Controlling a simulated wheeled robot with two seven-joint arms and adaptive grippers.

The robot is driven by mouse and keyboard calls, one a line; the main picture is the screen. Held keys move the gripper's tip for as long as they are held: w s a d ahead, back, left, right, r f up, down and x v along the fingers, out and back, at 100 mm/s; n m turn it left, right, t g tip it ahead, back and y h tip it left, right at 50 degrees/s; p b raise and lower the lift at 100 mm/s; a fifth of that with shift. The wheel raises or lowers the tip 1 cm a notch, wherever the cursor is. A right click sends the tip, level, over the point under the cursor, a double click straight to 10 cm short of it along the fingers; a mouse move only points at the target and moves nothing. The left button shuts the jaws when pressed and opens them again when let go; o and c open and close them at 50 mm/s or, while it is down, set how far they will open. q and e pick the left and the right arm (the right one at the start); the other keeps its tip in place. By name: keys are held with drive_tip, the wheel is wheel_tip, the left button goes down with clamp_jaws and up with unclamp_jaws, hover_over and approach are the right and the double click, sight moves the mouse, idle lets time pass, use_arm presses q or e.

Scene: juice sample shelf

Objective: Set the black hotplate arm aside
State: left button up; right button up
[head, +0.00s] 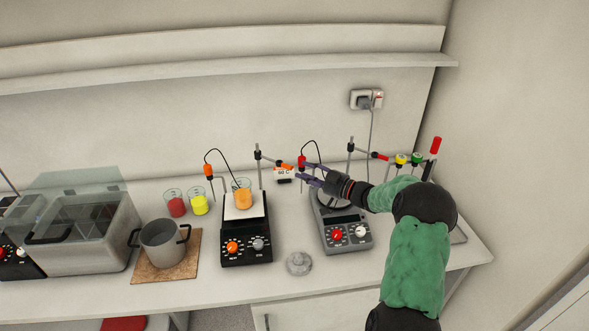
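The black hotplate (246,251) stands at mid-bench with an orange and a grey knob. A beaker of orange liquid (242,198) sits on its white top. Its support arm (270,159) runs right from a clamp on an upright rod and ends in an orange tip. My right gripper (301,172), with purple fingers, reaches in from the right just beyond that tip. Its fingers look spread with a gap between them. I cannot tell whether they touch the arm's tip. My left gripper is not in view.
A grey hotplate (345,236) stands under my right gripper, its plate partly hidden. A round metal piece (299,263) lies in front. A pot (162,243) on a cork mat, red (175,204) and yellow (199,204) beakers, and a lidded bath (84,247) are left.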

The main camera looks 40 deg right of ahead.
drive_tip(key=shift+v, duration=2.3)
